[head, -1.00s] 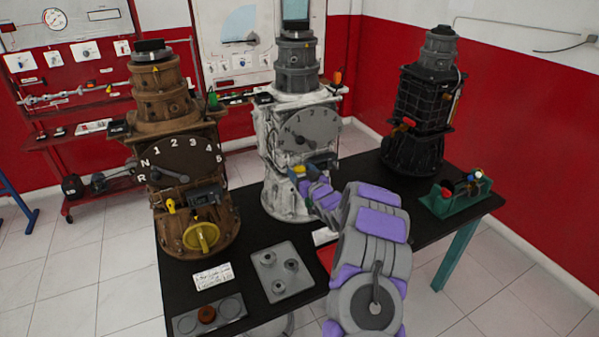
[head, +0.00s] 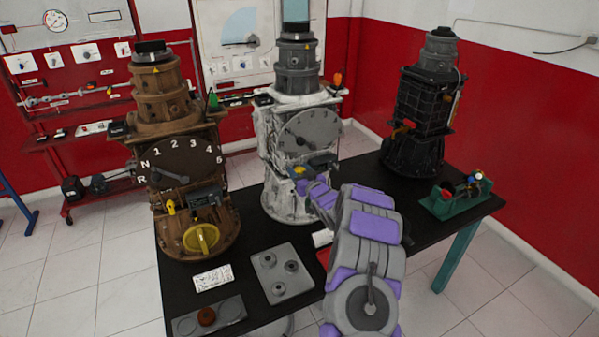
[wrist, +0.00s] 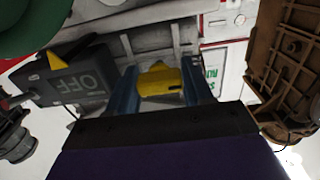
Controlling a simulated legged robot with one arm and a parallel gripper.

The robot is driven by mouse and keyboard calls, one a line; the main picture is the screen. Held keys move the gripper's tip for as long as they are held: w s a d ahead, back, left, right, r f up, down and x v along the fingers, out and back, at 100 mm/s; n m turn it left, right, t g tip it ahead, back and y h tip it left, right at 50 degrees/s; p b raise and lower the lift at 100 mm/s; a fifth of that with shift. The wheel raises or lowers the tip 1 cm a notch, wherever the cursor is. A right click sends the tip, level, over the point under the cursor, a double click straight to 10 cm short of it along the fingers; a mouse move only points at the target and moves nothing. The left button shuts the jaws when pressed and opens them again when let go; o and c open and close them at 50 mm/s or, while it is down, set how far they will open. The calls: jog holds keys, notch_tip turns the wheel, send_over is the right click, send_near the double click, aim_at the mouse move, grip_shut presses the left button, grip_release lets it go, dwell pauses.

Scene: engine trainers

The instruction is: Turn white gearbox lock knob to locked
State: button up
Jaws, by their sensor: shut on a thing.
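The white gearbox (head: 284,205) stands upright in the middle of the black table, with a grey round dial (head: 309,130) on its front. Its small yellow lock knob (wrist: 160,80) sits low on the front, and a bit of yellow also shows in the head view (head: 298,170). My gripper (wrist: 160,90) is shut on this knob, with one blue finger on each side. In the head view my purple and grey arm reaches in from the lower right and hides much of the gearbox's lower front. I cannot read any lock marking at the knob.
A dark box marked OFF (wrist: 75,84) is beside the knob in the wrist view. A brown gearbox (head: 190,215) with a larger yellow knob stands to the left, a black gearbox (head: 425,100) to the right. A grey plate (head: 283,292) lies in front.

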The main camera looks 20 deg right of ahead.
jog(key=shift+c, duration=1.1)
jog(key=shift+r, duration=0.1)
jog(key=shift+r+m+p, duration=0.1)
jog(key=shift+m+p, duration=0.2)
jog(key=shift+p, duration=0.2)
jog(key=m+p, duration=0.2)
jog(key=p, duration=0.1)
jog(key=shift+d+r+m, duration=0.1)
jog(key=shift+r+m, duration=0.15)
jog(key=shift+m, duration=0.05)
jog(key=m+p, duration=0.4)
jog(key=m, duration=0.1)
jog(key=shift+d+p, duration=0.1)
jog(key=shift+p, duration=0.25)
jog(key=m+p, duration=0.2)
jog(key=m, duration=0.3)
jog(key=shift+f+m+p, duration=0.15)
jog(key=shift+m+p, duration=0.15)
jog(key=shift+m, duration=0.1)
jog(key=shift+d+f+m+p, duration=0.15)
jog(key=shift+m+p, duration=0.5)
jog(key=shift+m, duration=1.25)
jog(key=shift+f+m, duration=0.1)
jog(key=shift+m, duration=0.2)
